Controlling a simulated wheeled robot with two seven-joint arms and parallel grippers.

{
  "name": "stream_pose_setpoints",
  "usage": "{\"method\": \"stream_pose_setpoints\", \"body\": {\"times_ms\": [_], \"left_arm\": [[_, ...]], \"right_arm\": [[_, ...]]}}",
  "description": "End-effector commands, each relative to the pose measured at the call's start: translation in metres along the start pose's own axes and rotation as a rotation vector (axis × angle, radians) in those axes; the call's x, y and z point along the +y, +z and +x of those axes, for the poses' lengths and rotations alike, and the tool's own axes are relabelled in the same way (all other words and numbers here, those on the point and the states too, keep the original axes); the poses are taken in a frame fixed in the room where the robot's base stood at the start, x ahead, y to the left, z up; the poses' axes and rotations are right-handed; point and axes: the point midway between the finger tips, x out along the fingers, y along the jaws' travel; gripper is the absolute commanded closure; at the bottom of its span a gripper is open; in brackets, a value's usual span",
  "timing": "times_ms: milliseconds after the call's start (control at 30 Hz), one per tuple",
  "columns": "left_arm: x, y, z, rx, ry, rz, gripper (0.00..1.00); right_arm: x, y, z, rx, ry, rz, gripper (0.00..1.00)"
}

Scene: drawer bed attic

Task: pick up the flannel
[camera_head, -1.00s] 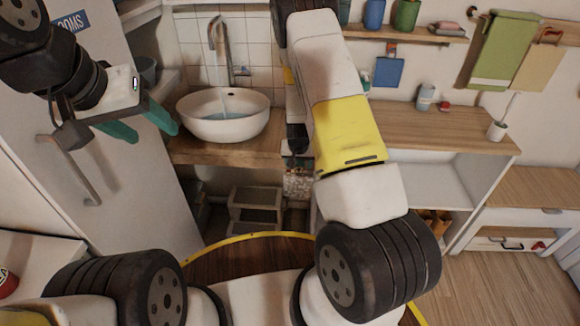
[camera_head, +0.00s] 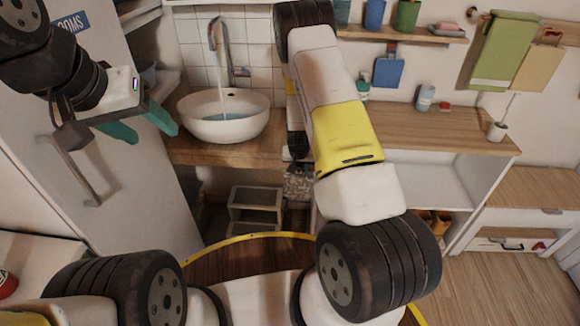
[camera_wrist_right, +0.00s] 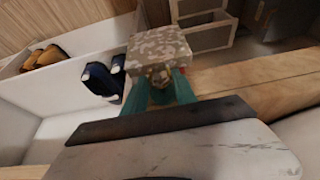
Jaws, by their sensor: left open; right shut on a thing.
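My right gripper (camera_wrist_right: 160,88) is shut on a mottled beige-grey, block-shaped thing (camera_wrist_right: 160,50), held between its teal fingers. I cannot tell for sure whether it is the flannel. In the head view the mottled thing (camera_head: 298,184) shows low, below the counter's front edge, and my right arm hides most of the gripper. My left gripper (camera_head: 142,130) is open and empty at the left, in front of the white door.
A white basin (camera_head: 222,130) with a running tap (camera_head: 219,45) stands on the wooden counter (camera_head: 215,155). A step stool (camera_head: 254,208) stands below. Wooden worktop (camera_head: 425,130) carries a bottle (camera_head: 425,97). Boots (camera_wrist_right: 45,57) and dark blue shoes (camera_wrist_right: 100,78) sit in a white cubby.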

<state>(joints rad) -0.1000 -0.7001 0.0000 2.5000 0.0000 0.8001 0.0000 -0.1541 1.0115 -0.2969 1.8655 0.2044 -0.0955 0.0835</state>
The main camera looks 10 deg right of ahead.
Motion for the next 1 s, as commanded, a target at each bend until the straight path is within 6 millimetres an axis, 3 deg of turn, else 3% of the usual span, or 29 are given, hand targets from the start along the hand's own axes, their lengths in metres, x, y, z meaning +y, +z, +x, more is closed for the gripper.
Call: {"method": "stream_pose_setpoints", "body": {"times_ms": [267,433,667,1000], "left_arm": [[0.0,0.0,0.0,0.0,0.0,0.0,0.43],[0.0,0.0,0.0,0.0,0.0,0.0,0.43],[0.0,0.0,0.0,0.0,0.0,0.0,0.43],[0.0,0.0,0.0,0.0,0.0,0.0,0.43]], "right_arm": [[0.0,-0.001,-0.002,0.001,0.0,0.0,1.0],[-0.001,-0.007,-0.016,0.003,-0.001,0.0,1.0],[0.0,0.036,-0.031,-0.003,0.0,-0.001,1.0],[0.0,0.119,-0.066,-0.004,0.0,-0.002,1.0]]}}
